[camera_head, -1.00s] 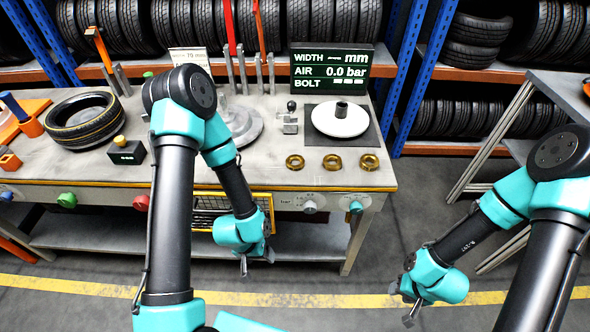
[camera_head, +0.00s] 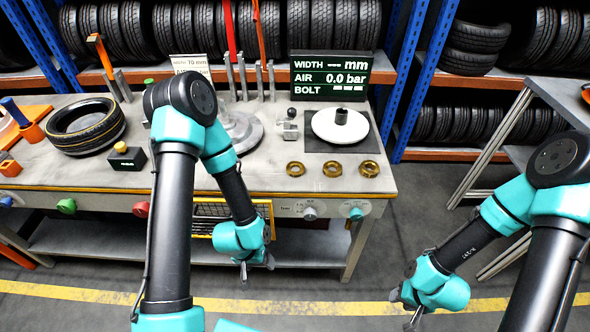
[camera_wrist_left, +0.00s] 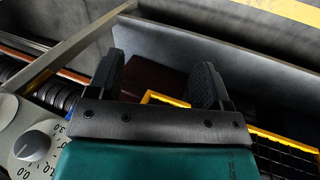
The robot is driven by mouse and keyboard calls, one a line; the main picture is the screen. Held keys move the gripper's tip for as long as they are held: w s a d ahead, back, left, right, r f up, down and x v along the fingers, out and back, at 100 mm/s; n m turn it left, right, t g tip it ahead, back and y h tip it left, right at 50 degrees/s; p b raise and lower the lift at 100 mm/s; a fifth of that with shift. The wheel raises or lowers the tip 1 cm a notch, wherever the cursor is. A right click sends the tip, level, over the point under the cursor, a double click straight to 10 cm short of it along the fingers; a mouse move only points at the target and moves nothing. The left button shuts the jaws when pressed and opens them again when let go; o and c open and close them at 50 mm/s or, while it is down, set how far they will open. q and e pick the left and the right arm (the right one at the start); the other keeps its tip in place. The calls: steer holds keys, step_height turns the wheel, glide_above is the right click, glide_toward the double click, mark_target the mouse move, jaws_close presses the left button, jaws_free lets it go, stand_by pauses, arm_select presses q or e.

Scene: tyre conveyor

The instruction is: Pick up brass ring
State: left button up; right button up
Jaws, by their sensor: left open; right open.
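Three brass rings lie in a row near the front edge of the workbench: a left ring (camera_head: 295,169), a middle ring (camera_head: 332,167) and a right ring (camera_head: 369,168). My left gripper (camera_head: 257,268) hangs in front of the bench, lower than the rings and to their left. In the left wrist view its two fingers are spread (camera_wrist_left: 158,78) with nothing held between them. No brass ring shows in that view. My right gripper (camera_head: 408,306) is open and empty over the floor at the right, away from the bench.
The workbench (camera_head: 275,180) has knobs along its front, including a grey dial (camera_wrist_left: 32,146). A white disc (camera_head: 340,127) on a dark mat lies behind the rings. A display (camera_head: 333,76) stands at the back. A tyre (camera_head: 86,126) lies at the left. Open floor lies right of the bench.

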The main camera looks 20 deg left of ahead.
arm_select(q)
steer(key=o, duration=0.4)
steer(key=shift+c, duration=0.2)
steer(key=shift+w, duration=0.1)
